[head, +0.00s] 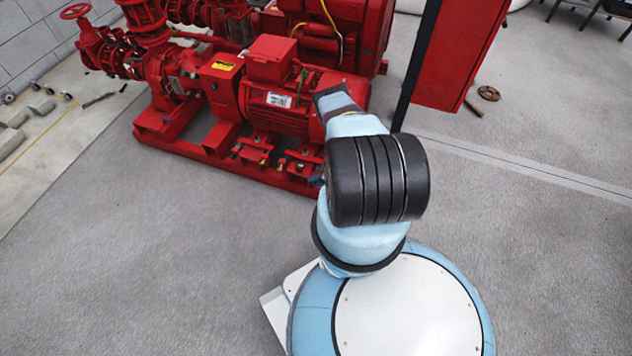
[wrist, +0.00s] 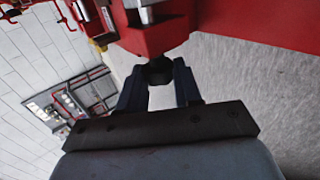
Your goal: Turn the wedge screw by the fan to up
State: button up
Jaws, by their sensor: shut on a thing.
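In the wrist view, my gripper (wrist: 159,82) has its two dark fingers on either side of a dark, knob-like head, the wedge screw (wrist: 158,70). The fingers are shut on it. The screw sits against the near end of a red block (wrist: 152,40), with a silver bolt (wrist: 146,14) beyond. Shadow hides the screw's shape and which way it is turned. In the head view, my arm reaches to the right end of the red motor (head: 278,105), and it hides my gripper and the screw there.
The motor stands on a red base frame (head: 225,165). Red pipework with a handwheel (head: 75,11) is at the left. A red panel on a dark post (head: 455,50) stands close right of my arm. The grey floor in front is clear.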

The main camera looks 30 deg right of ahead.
jog(key=shift+s+f+t+y, duration=0.1)
jog(key=shift+f+t+y, duration=0.05)
jog(key=shift+t+y, duration=0.3)
jog(key=shift+t, duration=0.25)
jog(key=o, duration=0.8)
jog(key=shift+c, duration=0.2)
jog(key=shift+d, duration=0.1)
jog(key=v, duration=1.3)
jog(key=shift+s+d, duration=0.2)
jog(key=shift+s, duration=0.05)
